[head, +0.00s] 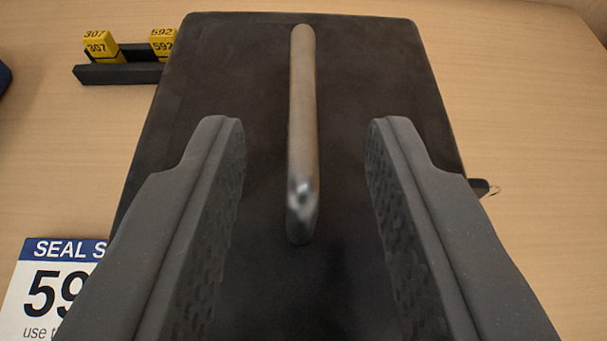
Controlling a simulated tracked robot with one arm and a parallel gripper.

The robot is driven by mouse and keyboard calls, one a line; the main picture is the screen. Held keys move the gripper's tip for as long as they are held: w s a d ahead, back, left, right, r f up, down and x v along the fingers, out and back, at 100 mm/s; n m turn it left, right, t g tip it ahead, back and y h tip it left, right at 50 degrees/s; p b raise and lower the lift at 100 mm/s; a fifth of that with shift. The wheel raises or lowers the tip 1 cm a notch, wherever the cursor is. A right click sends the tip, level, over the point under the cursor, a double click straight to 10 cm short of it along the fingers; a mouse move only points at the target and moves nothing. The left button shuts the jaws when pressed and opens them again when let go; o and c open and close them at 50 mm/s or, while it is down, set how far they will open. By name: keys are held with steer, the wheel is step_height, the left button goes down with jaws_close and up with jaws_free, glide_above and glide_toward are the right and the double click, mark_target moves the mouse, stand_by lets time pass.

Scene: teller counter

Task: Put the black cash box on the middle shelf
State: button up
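The black cash box (210,70) lies on the wooden counter and fills the middle of the head view. A metal bar handle (303,110) runs along the middle of its lid, away from me. My gripper (305,135) is open over the lid, with one finger on each side of the handle. Gaps show between the handle and both fingers. The near part of the box is partly hidden by my fingers. No shelf is in view.
Yellow tags marked 307 (101,46) and 592 (162,43) sit in a black holder (115,73) at the upper left. A card reading "SEAL S" (45,290) lies at the lower left. A small black piece with a thin wire (481,187) shows at the box's right. The counter (520,100) is clear at right.

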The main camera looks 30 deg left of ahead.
steer(key=v, duration=0.7)
steer(key=shift+s+p, duration=0.2)
steer(key=shift+p, duration=0.2)
steer(key=shift+d+r, duration=0.1)
steer(key=shift+d, duration=0.05)
